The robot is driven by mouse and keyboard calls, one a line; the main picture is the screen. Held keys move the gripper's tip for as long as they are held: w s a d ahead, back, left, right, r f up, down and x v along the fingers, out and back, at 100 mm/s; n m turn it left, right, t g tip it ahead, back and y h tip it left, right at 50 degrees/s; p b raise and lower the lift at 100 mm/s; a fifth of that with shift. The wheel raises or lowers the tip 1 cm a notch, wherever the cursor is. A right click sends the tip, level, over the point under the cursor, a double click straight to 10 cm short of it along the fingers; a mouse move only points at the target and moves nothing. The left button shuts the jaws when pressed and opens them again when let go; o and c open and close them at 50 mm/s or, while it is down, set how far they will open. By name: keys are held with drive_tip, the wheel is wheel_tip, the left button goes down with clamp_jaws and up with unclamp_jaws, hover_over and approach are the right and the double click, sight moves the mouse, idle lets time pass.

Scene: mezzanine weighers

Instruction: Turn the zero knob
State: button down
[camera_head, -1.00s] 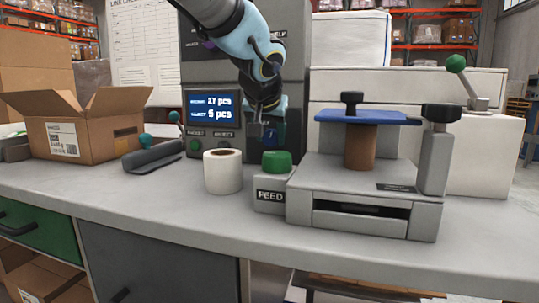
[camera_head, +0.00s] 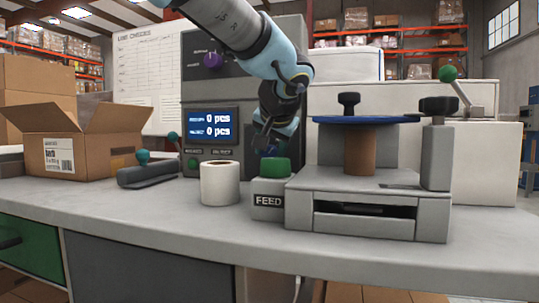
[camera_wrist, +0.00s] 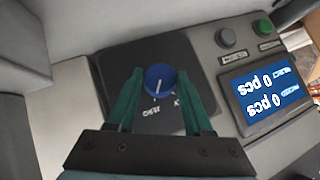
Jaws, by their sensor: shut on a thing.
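A round blue knob (camera_wrist: 160,80) with a white pointer line sits on a dark square plate on the front of the grey weigher (camera_head: 232,100). My gripper (camera_wrist: 161,88) has its two green fingers on either side of this knob and is shut on it. Small lettering beside the knob is partly hidden by the fingers. In the head view my gripper (camera_head: 268,148) is at the lower right of the weigher's front, behind the green FEED button. The display (camera_head: 210,126) reads 0 pcs on both lines.
The FEED box (camera_head: 268,201), a white roll (camera_head: 220,184) and a grey press with a blue plate (camera_head: 362,120) stand close in front and to the right. A purple knob (camera_head: 212,59) is higher on the weigher. An open carton (camera_head: 103,157) stands left.

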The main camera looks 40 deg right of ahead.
drive_tip(key=shift+c, duration=1.6)
unclamp_jaws()
drive_tip(key=p+v, duration=0.1)
drive_tip(key=v, duration=1)
drive_tip(key=shift+w, duration=0.1)
